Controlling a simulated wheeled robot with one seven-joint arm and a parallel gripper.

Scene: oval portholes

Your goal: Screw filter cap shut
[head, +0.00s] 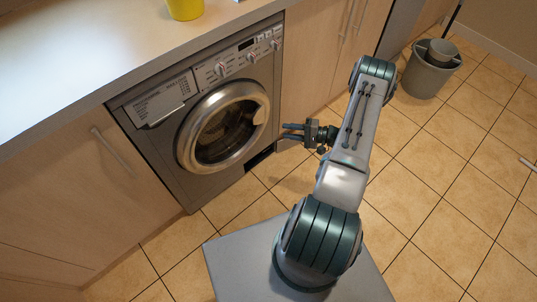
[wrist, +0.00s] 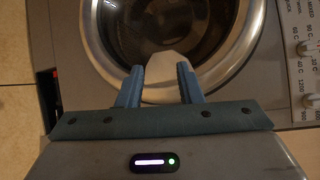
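The filter cap cannot be made out clearly. In the head view a dark opening (head: 260,158) lies low on the right of the washing machine's front, partly near my gripper. In the wrist view a dark slot (wrist: 47,98) lies at the left edge of the machine, with a small red spot (wrist: 55,73) at its top; I cannot tell if this is the cap. My gripper (head: 285,131) is in front of the machine, above and right of the opening.
The washing machine (head: 165,162) has a round door (head: 181,150) that is closed, and a pale door handle (wrist: 168,65). A yellow cup (head: 185,9) stands on the counter (head: 80,60). A grey bucket (head: 428,75) stands on the tiled floor at the back right.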

